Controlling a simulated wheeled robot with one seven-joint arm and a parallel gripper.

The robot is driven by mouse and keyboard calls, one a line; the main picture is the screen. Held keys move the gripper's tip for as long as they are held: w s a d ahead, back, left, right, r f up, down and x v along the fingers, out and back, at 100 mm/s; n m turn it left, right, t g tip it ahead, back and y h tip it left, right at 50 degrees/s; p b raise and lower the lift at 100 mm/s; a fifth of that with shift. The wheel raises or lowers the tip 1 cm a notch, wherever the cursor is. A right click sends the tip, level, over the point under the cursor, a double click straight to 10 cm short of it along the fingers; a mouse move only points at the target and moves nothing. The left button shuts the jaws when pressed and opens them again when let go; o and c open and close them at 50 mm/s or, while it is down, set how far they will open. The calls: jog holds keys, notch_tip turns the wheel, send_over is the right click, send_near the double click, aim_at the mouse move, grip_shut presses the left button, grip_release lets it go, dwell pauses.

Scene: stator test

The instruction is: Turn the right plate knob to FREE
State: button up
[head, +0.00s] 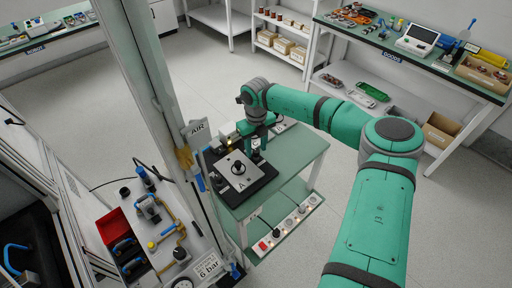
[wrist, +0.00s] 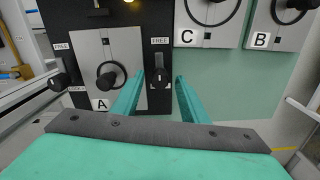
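The right plate knob (wrist: 161,75) is a black knob on the dark base, just right of the grey plate marked A (wrist: 122,60); a FREE label (wrist: 160,41) sits above it. Its handle looks roughly upright in the picture, but I cannot tell its exact setting. My gripper (wrist: 160,80) is open, with its two teal fingers on either side of the knob; I cannot tell if they touch it. The left knob (wrist: 58,80) is on the other side of the plate. In the head view, my gripper (head: 258,152) is above the right side of plate A (head: 232,163), largely hiding the knob.
Plates C (wrist: 209,38) and B (wrist: 279,38) lie beyond, to the right. The small green table (head: 300,160) has free room at right. A steel post (head: 160,110) and an air panel with a red bin (head: 113,228) stand to the left.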

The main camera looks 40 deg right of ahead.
aim_at(256, 150)
notch_tip(256, 150, up, 11)
dwell(0.7)
jog(key=shift+s+f, duration=0.1)
dwell(0.4)
